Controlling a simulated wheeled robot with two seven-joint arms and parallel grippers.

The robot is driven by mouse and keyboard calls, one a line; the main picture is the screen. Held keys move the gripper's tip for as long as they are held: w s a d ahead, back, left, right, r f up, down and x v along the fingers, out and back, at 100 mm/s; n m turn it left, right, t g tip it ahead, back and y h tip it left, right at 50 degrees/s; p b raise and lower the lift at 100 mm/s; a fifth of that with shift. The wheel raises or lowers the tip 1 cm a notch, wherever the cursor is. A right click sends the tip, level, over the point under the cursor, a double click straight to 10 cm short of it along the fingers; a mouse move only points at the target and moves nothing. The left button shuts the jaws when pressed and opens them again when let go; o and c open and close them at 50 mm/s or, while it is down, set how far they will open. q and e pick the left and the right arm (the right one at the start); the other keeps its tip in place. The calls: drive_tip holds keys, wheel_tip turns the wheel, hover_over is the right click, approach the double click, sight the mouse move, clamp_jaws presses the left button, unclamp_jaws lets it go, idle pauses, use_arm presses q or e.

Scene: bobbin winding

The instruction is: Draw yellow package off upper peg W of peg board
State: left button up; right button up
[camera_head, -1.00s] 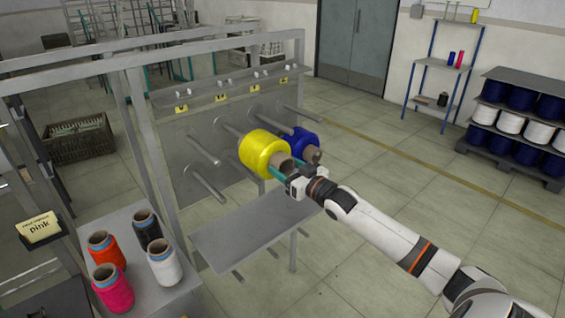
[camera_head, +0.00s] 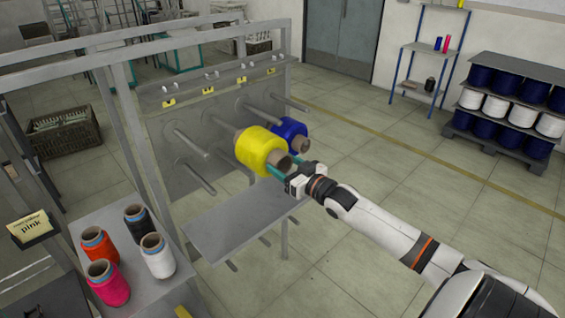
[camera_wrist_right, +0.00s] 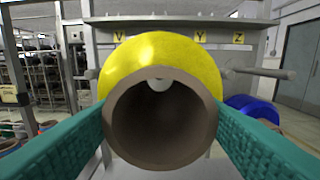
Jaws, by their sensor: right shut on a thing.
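The yellow package (camera_head: 258,146) is a thick cone of yarn on a brown tube, standing out in front of the peg board (camera_head: 165,128). A peg (camera_head: 219,122) runs from the board toward its back. In the right wrist view the tube (camera_wrist_right: 160,125) faces me, and a pale round peg end (camera_wrist_right: 158,85) shows inside its bore. My right gripper (camera_head: 279,171) is shut on the tube's near end, with one green finger on each side (camera_wrist_right: 160,130). My left gripper is not in view.
A blue package (camera_head: 290,130) hangs close behind and right of the yellow one. Bare pegs (camera_head: 191,143) stick out nearby. A grey shelf (camera_head: 235,218) lies below. Several cones, including a pink one (camera_head: 107,284), stand on the left table.

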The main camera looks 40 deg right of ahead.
drive_tip(key=s+p, duration=0.2)
drive_tip(key=s, duration=0.4)
drive_tip(key=shift+d+r, duration=0.2)
idle(0.4)
